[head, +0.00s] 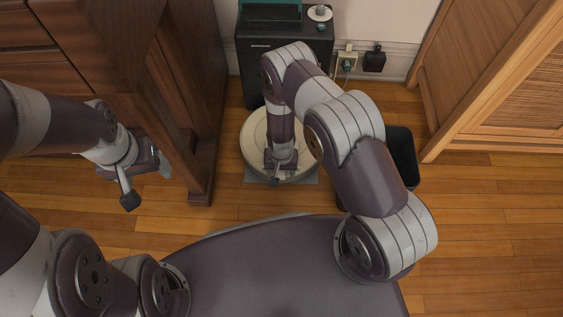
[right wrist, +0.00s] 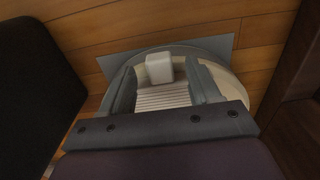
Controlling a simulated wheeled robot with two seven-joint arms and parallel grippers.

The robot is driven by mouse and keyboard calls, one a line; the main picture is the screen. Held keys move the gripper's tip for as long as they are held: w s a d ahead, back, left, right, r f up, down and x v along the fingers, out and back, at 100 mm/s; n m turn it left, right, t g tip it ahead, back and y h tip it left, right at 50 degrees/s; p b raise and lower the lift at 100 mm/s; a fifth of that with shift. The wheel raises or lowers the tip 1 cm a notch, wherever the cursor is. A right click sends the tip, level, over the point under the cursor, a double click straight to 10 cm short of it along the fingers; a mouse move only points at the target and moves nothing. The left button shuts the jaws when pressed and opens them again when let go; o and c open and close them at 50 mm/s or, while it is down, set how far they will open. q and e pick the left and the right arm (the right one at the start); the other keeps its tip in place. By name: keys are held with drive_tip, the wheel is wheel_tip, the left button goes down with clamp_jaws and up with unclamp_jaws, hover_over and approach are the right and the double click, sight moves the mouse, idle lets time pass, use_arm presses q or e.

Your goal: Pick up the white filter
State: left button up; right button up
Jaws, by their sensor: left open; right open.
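The white filter (right wrist: 162,97) shows in the right wrist view as a ridged white piece with a pale block at its far end. It sits at the round cream robot vacuum (head: 252,138). My right gripper (head: 279,172) points down over the vacuum. Its two fingers are apart, one on each side of the filter; I cannot tell whether they touch it. In the head view the filter is hidden by my right arm. My left gripper (head: 146,180) is open and empty, beside the wooden furniture on the left.
The vacuum stands on a grey mat (head: 311,179) on the wood floor. A black cabinet (head: 248,75) stands behind it, and a dark bin-like object (head: 403,155) to its right. A dark wooden leg (head: 200,182) is close on the left. Open floor (head: 480,210) lies at right.

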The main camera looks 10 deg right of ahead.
drive_tip(key=shift+f, duration=0.6)
drive_tip(key=shift+r, duration=0.2)
drive_tip(key=shift+c, duration=0.3)
use_arm(q)
drive_tip(key=shift+f, duration=0.35)
use_arm(e)
drive_tip(key=c, duration=1.1)
